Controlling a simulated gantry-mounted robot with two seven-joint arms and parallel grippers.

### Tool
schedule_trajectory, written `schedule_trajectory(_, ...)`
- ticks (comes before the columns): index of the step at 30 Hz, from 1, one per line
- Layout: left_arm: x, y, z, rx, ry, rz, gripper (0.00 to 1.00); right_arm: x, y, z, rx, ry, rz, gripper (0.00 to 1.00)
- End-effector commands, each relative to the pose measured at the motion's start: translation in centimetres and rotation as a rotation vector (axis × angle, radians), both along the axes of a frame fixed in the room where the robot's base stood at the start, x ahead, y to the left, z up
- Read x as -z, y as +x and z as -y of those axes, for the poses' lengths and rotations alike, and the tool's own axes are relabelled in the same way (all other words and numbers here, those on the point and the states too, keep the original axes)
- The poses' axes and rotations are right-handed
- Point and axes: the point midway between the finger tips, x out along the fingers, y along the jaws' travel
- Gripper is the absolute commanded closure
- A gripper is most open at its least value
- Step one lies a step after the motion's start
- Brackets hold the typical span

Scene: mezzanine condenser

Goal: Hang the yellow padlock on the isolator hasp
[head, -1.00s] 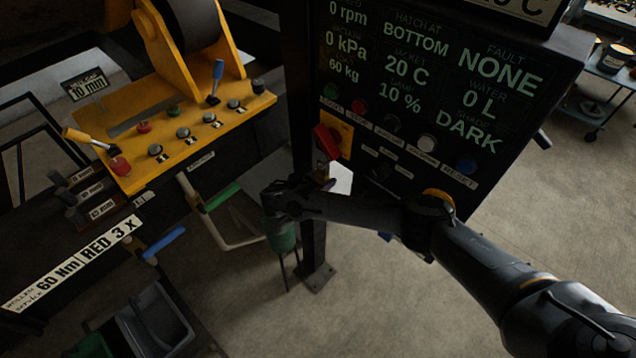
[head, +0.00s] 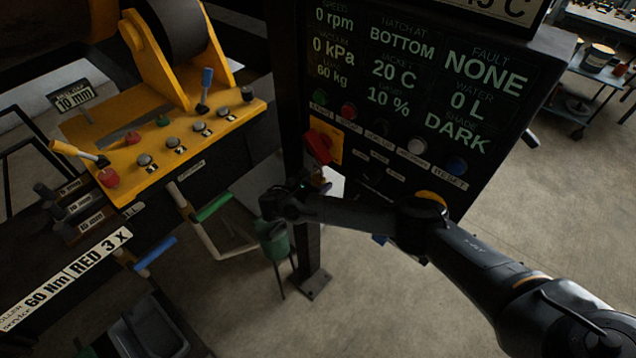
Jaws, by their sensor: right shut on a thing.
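The isolator is a red rotary switch (head: 317,148) on a yellow plate (head: 333,138) at the lower left corner of the dark control panel. Its hasp is too small and dark to make out. My right gripper (head: 312,187) is just below the isolator, close to the panel post, and is shut. My left gripper is not in view.
The control panel (head: 420,100) has a row of buttons beside the isolator. Its dark post (head: 312,260) stands behind my right gripper. A yellow lever console (head: 160,150) is at left, with green-handled and blue-handled pipes below. Open floor (head: 390,310) lies below and right.

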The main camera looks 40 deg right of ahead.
Motion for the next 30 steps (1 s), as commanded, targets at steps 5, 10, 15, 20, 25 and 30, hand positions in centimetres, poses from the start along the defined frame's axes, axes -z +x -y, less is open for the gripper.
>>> schedule_trajectory(5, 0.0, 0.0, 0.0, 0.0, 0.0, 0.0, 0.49, 0.0, 0.0, 0.0, 0.0, 0.0, 0.0, 0.83)
schedule_trajectory(10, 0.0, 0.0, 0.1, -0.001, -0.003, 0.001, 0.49, 0.0, 0.0, 0.0, 0.0, 0.0, 0.0, 0.41)
schedule_trajectory(15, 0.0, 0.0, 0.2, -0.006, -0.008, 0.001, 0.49, 0.0, 0.0, 0.0, 0.0, 0.0, 0.0, 0.19)
schedule_trajectory(20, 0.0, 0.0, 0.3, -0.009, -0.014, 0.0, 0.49, 0.0, 0.0, 0.0, 0.0, 0.0, 0.0, 0.19)
schedule_trajectory(25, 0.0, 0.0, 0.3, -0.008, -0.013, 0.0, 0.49, -0.1, 0.0, -0.3, -0.001, 0.0, 0.0, 0.19)
schedule_trajectory(30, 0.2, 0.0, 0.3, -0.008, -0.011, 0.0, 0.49, -0.6, -0.2, -1.8, -0.002, 0.002, 0.0, 0.19)
